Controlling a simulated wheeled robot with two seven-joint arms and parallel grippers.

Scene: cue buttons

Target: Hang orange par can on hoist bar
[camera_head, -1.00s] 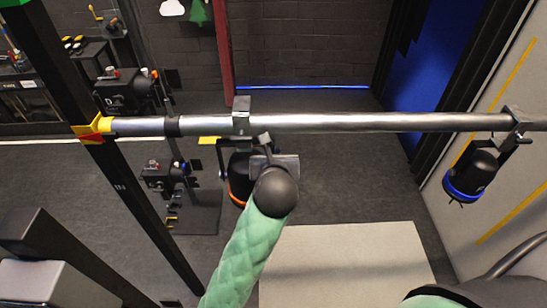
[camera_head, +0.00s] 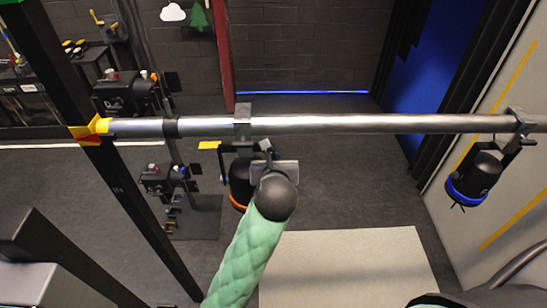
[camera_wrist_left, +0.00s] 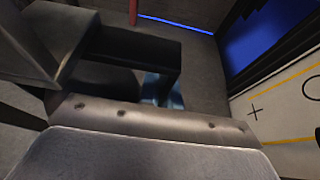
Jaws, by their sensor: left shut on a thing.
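The hoist bar (camera_head: 380,124) runs across the head view as a long silver tube. The orange par can (camera_head: 238,185) is a black lamp with an orange ring, below the bar left of centre and partly hidden by my left wrist. Its grey hook (camera_head: 242,125) lies over the bar; whether it bears the weight I cannot tell. My left gripper (camera_head: 263,152) is shut on the par can just below the bar, its fingertips mostly hidden. In the left wrist view, dark and grey parts fill the near field, too close to sort out. My right gripper is out of view.
A blue-ringed par can (camera_head: 472,178) hangs near the bar's right end. A black post (camera_head: 130,195) with yellow and red tape stands left. Black lamps on stands (camera_head: 158,180) are behind it. A pale mat (camera_head: 345,260) lies on the floor.

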